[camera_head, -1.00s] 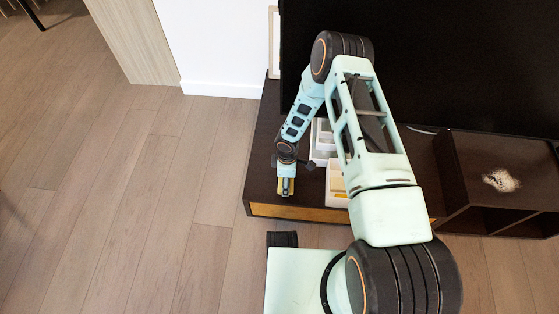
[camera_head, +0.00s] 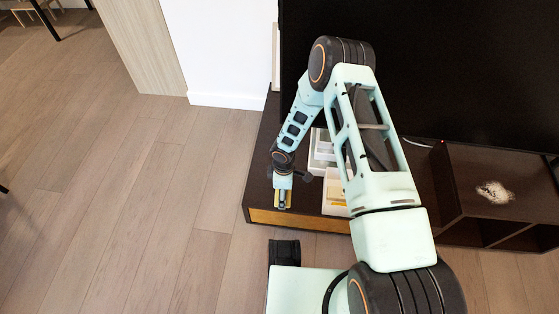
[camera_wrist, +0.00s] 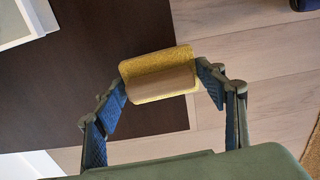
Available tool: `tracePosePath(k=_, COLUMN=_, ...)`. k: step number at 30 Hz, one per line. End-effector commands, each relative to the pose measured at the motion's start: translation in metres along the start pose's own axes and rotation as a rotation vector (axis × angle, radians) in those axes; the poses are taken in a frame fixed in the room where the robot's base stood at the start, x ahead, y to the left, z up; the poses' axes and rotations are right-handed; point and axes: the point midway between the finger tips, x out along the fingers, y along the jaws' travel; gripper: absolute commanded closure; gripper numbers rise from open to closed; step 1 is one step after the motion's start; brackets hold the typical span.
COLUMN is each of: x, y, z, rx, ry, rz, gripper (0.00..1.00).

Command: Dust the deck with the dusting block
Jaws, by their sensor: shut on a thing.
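The dusting block (camera_wrist: 160,74) has a yellow pad and a brown wooden grip; it also shows small in the head view (camera_head: 284,199). My gripper (camera_wrist: 161,84) is shut on it, with one blue-padded finger at each end. In the head view my gripper (camera_head: 283,190) is over the left end of the low dark bench. A pale, speckled dust-like patch (camera_head: 493,193) lies on the raised dark deck (camera_head: 470,165) at the right, well away from the block. Whether the block touches the bench top cannot be told.
White trays or boxes (camera_head: 335,190) stand on the bench (camera_head: 262,170) beside my gripper, partly hidden by my arm. A large black screen (camera_head: 430,75) rises behind the bench. Open wooden floor (camera_head: 130,200) lies to the left.

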Motion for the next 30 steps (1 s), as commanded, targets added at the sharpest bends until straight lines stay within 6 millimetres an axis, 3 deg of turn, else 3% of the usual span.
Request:
tracePosePath(k=9, x=-0.029, y=0.0, z=-0.007, rx=0.004, ry=0.001, rz=0.001, gripper=0.58)
tracePosePath(k=30, x=-0.035, y=0.005, z=-0.005, rx=0.021, ry=0.0, rz=0.003, gripper=0.58)
